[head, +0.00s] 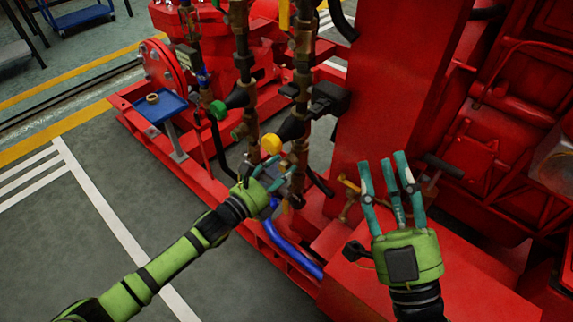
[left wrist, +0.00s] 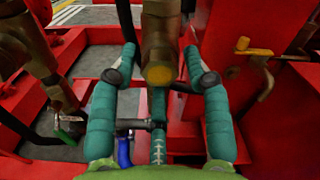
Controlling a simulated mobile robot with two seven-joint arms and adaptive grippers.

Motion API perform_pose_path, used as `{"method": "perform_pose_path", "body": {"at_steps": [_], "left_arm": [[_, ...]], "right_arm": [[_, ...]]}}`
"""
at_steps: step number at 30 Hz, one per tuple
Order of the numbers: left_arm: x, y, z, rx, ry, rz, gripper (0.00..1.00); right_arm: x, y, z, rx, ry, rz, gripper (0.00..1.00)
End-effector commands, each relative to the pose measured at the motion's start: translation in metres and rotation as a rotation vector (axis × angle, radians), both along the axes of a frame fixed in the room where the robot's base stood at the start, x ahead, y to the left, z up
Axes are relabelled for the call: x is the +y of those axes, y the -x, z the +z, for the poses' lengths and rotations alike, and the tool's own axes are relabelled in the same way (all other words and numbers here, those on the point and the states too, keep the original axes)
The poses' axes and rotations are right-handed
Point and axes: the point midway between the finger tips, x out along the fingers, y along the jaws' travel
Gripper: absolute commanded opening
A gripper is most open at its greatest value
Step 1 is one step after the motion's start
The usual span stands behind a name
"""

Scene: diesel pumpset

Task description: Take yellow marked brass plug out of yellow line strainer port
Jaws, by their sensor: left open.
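The yellow marked brass plug (left wrist: 158,75) faces me in the left wrist view, seated at the end of the brass yellow line strainer (left wrist: 160,35). My left gripper (left wrist: 160,58) is open, with teal fingers to the left and right of the plug and a visible gap on each side. In the head view my left gripper (head: 277,173) is low beside the pipe on the right, just below a yellow round knob (head: 271,144); the plug cannot be made out there. My right gripper (head: 384,163) is open and empty, above the red base.
A small blue tray (head: 160,106) on a post holds a brass ring. A blue hose (head: 288,243) runs below my left gripper. A red upright panel (head: 400,80) stands to the right.

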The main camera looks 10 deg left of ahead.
Motion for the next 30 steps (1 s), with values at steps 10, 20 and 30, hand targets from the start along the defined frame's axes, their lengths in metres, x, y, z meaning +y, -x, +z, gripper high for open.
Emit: {"method": "perform_pose_path", "body": {"at_steps": [10,20,30], "left_arm": [[0.0001,0.0002,-0.0003,0.001,0.002,0.000,0.16],[0.0001,0.0003,0.0003,0.000,0.002,0.000,0.00],[0.0004,0.0007,-0.0002,0.005,0.010,0.000,0.00]], "right_arm": [[0.0000,0.0000,0.0016,0.000,0.000,0.000,0.40],[-0.0001,0.0000,0.0030,0.000,0.000,0.000,0.40],[0.0000,0.0000,0.0036,0.000,0.000,0.000,0.40]]}}
